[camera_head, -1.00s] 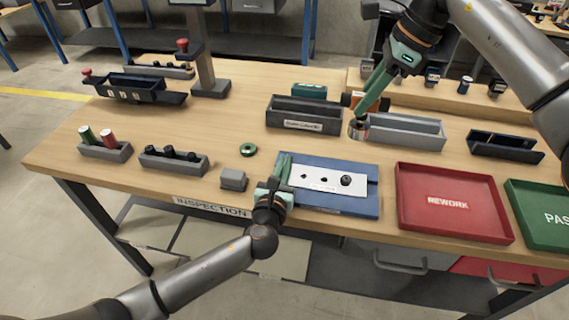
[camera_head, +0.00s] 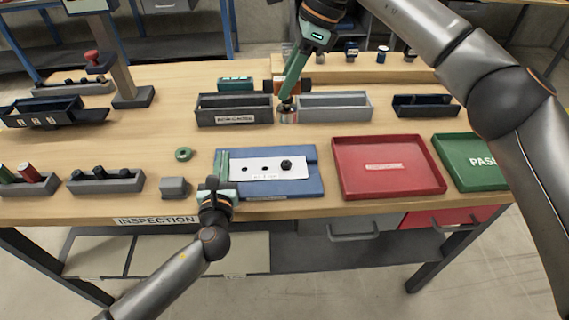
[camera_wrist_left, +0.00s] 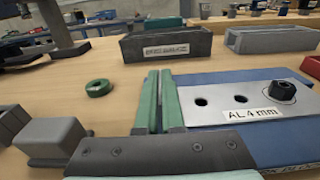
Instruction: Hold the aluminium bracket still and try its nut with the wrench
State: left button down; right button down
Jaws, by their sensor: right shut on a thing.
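The aluminium bracket (camera_head: 254,174) is a pale flat plate labelled AL 4 mm, lying on a blue fixture (camera_head: 311,183); both also show in the left wrist view. It has two holes and a dark nut (camera_head: 286,164) near its right end, clear in the left wrist view (camera_wrist_left: 282,91). My left gripper (camera_head: 222,162) is at the bracket's left end, its green fingers (camera_wrist_left: 160,95) close together with nothing visible between them. Whether they touch the plate is unclear.
A dark bin (camera_head: 234,118) and a grey bin (camera_head: 350,114) flank the right gripper. A red REWORK tray (camera_head: 388,190) and green PASS tray (camera_head: 470,180) lie right of the bracket. A grey block (camera_head: 173,187) and green ring (camera_head: 183,154) lie left.

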dwell(0.4)
pick_arm(q)
jog(key=c, duration=1)
grip_release()
jog(key=shift+o, duration=0.2)
jog(key=shift+s, duration=0.1)
pick_arm(e)
jog(key=shift+r+p, duration=0.35)
jog(key=shift+r, duration=0.2)
pick_arm(q)
jog(key=s+a, duration=0.2)
jog(key=s, duration=0.7)
jog(key=s+a, duration=0.3)
jog(key=s, duration=0.5)
jog(key=shift+s+a+r, duration=0.25)
jog(key=shift+s+r, duration=0.05)
jog(key=shift+s, duration=0.1)
